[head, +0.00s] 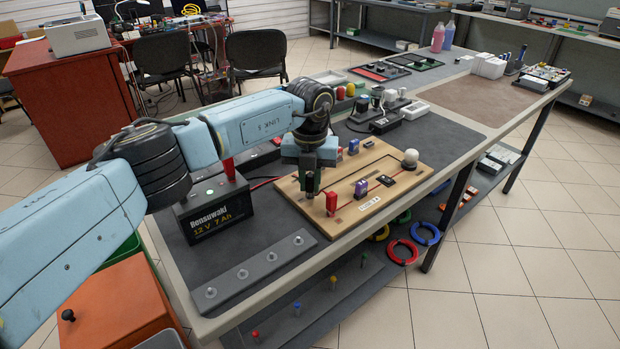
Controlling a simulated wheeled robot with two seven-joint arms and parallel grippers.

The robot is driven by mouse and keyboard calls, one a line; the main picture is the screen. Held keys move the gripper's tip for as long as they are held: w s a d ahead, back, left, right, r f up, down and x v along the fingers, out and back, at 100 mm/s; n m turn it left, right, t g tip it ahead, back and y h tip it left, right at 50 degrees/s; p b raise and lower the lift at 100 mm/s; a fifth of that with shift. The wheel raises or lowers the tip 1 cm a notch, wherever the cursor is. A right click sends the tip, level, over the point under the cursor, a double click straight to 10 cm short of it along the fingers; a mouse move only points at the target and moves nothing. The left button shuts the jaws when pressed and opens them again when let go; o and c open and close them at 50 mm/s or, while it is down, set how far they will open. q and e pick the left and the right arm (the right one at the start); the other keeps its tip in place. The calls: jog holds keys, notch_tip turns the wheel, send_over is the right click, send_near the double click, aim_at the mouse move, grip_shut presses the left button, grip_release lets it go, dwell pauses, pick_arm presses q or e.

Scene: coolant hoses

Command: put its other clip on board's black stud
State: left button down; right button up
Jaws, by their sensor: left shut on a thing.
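The wooden board (355,213) lies on the bench with a printed red and black circuit, a white bulb and small coloured parts on it. My left gripper (309,190) points down over the board's left part, shut on a small dark clip that its fingers mostly hide. I cannot tell whether the clip touches the board or a stud. The black stud is not clear to see behind the gripper. A red post (331,203) stands just right of the gripper. A red clip (229,168) is on top of the black battery (216,212) to the left. My right gripper is out of view.
A grey strip with several metal studs (254,265) lies at the bench's front left. Behind the board are small devices (385,122) and a dark mat (450,122). Coloured rings (402,252) are on the shelf below. The bench's front edge is close to the board.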

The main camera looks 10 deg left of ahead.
pick_arm(q)
jog(key=shift+f, duration=0.15)
dwell(0.5)
jog(key=c, duration=1.3)
grip_release()
jog(key=shift+o, duration=0.7)
jog(key=shift+o, duration=1.1)
